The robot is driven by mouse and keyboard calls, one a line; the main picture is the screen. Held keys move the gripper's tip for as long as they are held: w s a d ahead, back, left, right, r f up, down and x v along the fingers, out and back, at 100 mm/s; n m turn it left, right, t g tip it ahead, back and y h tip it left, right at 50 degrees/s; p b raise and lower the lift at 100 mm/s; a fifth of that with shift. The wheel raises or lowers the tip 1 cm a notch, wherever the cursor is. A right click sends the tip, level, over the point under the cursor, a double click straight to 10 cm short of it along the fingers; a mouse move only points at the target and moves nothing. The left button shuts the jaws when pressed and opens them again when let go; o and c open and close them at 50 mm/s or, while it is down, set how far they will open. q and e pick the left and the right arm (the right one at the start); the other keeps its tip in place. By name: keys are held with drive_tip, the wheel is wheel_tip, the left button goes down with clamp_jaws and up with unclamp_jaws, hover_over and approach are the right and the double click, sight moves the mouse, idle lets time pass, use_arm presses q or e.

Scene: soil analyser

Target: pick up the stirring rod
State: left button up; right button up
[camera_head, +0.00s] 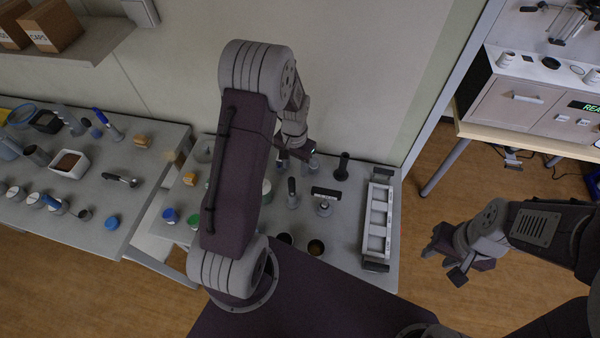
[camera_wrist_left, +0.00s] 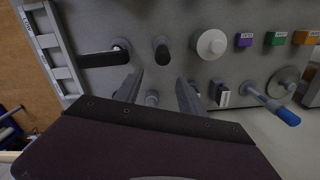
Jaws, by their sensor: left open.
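My left gripper (camera_head: 298,153) hangs over the far part of the middle table. In the left wrist view its two fingers (camera_wrist_left: 163,92) are apart and hold nothing. A small grey upright piece (camera_wrist_left: 152,98) shows between them, below the gripper. A slim grey rod with a blue end (camera_wrist_left: 270,104) lies slanting to the right of the fingers, apart from them. It may be the stirring rod, but I cannot tell for sure. My left arm hides that part of the table in the head view. My right gripper (camera_head: 447,262) is open and empty over the floor at the right.
A grey rack (camera_head: 378,222) stands at the table's right end. A T-handled tool (camera_head: 325,195), a grey-handled tool (camera_head: 292,192) and a dark upright piece (camera_head: 341,166) stand nearby. A second table (camera_head: 110,215) at the left carries several tools and containers.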

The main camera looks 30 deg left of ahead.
sight(292, 178)
use_arm(q)
drive_tip(key=s+f, duration=0.1)
drive_tip(key=s+f+p, duration=0.1)
drive_tip(key=f, duration=0.1)
drive_tip(key=shift+s+f, duration=0.25)
drive_tip(key=shift+s, duration=0.05)
wheel_tip(292, 178, down, 4)
drive_tip(key=shift+s+p, duration=0.1)
drive_tip(key=shift+p, duration=0.6)
drive_tip(key=shift+s+f, duration=0.15)
drive_tip(key=shift+s, duration=0.05)
use_arm(e)
drive_tip(key=s+r, duration=0.3)
drive_tip(key=shift+r, duration=0.1)
use_arm(q)
drive_tip(key=shift+w+f, duration=0.15)
drive_tip(key=shift+w, duration=0.15)
drive_tip(key=c, duration=0.9)
clamp_jaws()
drive_tip(key=shift+s, duration=0.15)
use_arm(e)
drive_tip(key=shift+w, duration=0.1)
